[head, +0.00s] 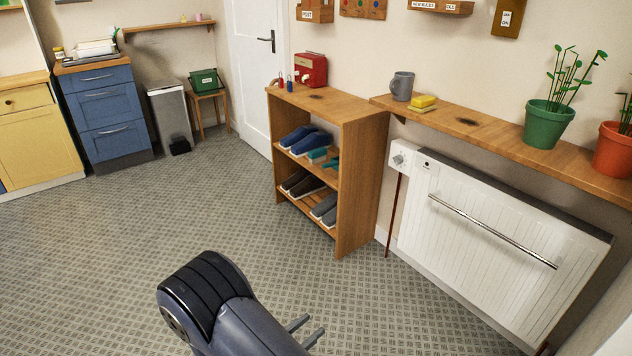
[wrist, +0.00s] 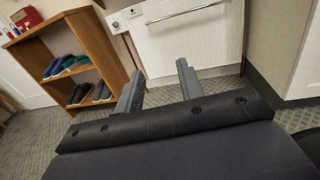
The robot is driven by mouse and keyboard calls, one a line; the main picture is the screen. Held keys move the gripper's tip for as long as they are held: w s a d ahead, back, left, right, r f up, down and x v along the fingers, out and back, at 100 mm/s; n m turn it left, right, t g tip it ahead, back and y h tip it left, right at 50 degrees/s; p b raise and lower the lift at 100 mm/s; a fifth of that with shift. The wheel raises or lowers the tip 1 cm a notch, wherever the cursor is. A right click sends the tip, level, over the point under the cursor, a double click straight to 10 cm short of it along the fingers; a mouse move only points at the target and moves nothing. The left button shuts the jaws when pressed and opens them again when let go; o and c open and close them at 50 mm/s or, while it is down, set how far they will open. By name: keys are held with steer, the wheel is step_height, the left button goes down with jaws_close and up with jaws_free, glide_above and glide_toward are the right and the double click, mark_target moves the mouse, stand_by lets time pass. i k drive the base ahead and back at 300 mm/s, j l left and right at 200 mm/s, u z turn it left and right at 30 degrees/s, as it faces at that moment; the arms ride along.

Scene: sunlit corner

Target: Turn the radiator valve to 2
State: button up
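The white radiator (head: 490,245) hangs on the right wall below a wooden shelf. Its valve (head: 400,158) is a small dial on a white block at the radiator's upper left, with a brown pipe below it. The dial's numbers are too small to read. In the wrist view the valve (wrist: 116,25) shows near the top, left of the radiator (wrist: 195,40). My gripper (wrist: 160,80) is open and empty, its two fingers apart. In the head view my gripper (head: 308,330) is low over the floor, well short of the valve.
A wooden shoe rack (head: 350,185) stands just left of the valve. The shelf (head: 480,132) above carries a grey mug (head: 402,86), a yellow sponge (head: 423,101) and potted plants. A towel rail (head: 490,230) crosses the radiator's front. The floor before it is clear.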

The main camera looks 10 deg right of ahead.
mark_target(398, 159)
steer(key=i+l+z, duration=0.15)
steer(key=i, duration=0.45)
steer(key=i+l+z, duration=0.1)
steer(key=i+l, duration=0.2)
steer(key=i, duration=0.3)
steer(key=i+l+z, duration=0.15)
steer(key=i, duration=0.45)
steer(key=i+l+u, duration=0.1)
steer(key=i+l, duration=0.45)
steer(key=l, duration=0.15)
steer(key=j+u, duration=0.05)
